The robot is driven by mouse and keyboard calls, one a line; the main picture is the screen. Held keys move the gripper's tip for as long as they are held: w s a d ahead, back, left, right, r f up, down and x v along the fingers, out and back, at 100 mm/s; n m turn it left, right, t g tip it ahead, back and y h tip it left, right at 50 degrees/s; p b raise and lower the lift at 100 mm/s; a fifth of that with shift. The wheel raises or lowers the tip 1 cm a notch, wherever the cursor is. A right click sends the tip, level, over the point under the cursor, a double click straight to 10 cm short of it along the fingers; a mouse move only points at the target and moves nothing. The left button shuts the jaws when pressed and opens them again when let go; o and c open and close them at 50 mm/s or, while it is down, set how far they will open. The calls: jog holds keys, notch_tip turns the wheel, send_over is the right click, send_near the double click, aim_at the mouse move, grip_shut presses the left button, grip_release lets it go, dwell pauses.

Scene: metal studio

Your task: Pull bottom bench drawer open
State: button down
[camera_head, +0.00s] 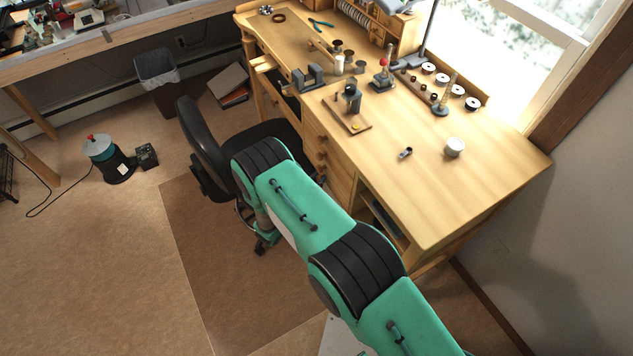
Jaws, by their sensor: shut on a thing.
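The wooden workbench (480,185) stands at the right under the window. A stack of drawers with round knobs (340,182) is set in its front, left of an open compartment. The upper fronts look shut. My green and black arm covers the lower part of the stack, so the bottom drawer and how far it is open cannot be made out. My arm reaches from the lower right to the bench front and bends down beside the chair. My gripper is hidden behind the arm.
A black swivel chair (203,140) stands close against the bench front and my arm. A black and teal canister (108,160) and a lined bin (157,75) stand on the floor at left. Small tools crowd the bench top. The floor mat (210,260) is mostly clear.

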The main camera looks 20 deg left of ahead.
jog(key=s+a+b, duration=0.4)
jog(key=s+a, duration=1.5)
jog(key=shift+s+a, duration=0.3)
jog(key=shift+a, duration=0.05)
jog(key=c, duration=1.7)
grip_release()
jog(key=v, duration=0.7)
jog(key=shift+s+a, duration=0.1)
jog(key=shift+s, duration=0.15)
